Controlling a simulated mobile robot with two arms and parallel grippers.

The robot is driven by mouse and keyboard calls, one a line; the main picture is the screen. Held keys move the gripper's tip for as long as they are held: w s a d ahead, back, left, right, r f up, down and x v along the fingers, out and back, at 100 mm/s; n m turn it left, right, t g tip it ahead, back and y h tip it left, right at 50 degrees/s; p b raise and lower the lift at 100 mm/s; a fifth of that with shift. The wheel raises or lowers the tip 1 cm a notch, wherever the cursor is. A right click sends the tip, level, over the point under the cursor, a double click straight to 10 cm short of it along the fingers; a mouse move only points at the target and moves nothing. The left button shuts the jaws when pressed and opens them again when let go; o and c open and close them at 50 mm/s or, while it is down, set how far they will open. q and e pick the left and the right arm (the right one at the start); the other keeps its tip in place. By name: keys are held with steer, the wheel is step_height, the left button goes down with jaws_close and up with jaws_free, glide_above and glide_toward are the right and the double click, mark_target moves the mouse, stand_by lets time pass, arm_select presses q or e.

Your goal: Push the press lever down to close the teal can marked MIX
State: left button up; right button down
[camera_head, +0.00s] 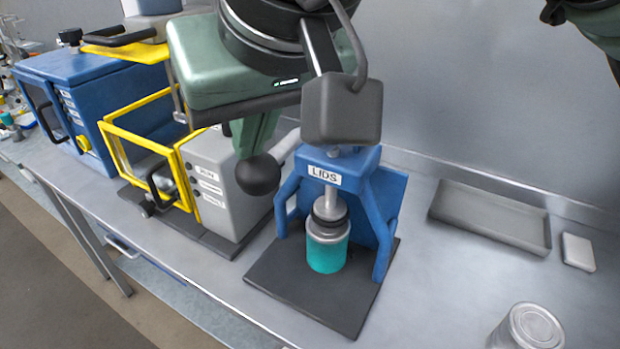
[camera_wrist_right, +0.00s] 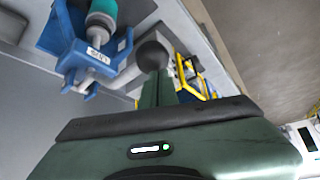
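The blue press (camera_head: 340,165), labelled LIDS, stands on a dark base plate. The teal can (camera_head: 327,256) is upright on that plate, under the press's plunger (camera_head: 328,208); no MIX mark is readable. The can also shows in the right wrist view (camera_wrist_right: 103,7). The lever's grey arm slopes down leftward from the press to a black ball knob (camera_head: 257,176). My right gripper (camera_head: 252,150) has its fingers together just above the knob, apparently touching it. In the right wrist view the knob (camera_wrist_right: 152,54) is at the fingertips.
A grey machine with a yellow-framed guard (camera_head: 150,125) stands close left of the press, with a blue cabinet (camera_head: 75,85) beyond. A shallow grey tray (camera_head: 490,215), a small pale block (camera_head: 578,251) and a metal can (camera_head: 530,328) are at the right. Bench between is clear.

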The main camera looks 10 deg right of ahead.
steer(key=shift+w+d+r+p, duration=0.1)
steer(key=shift+w+r+p, duration=0.05)
steer(key=shift+r+p, duration=0.6)
steer(key=shift+w+d+r+p, duration=0.1)
steer(key=shift+r+p, duration=0.4)
steer(key=shift+r, duration=0.6)
step_height(320, 180, up, 11)
steer(key=w+p, duration=0.1)
steer(key=p, duration=0.8)
steer(key=shift+d+p, duration=0.3)
steer(key=shift+d, duration=0.1)
steer(key=shift+w, duration=0.1)
steer(key=shift+f, duration=0.2)
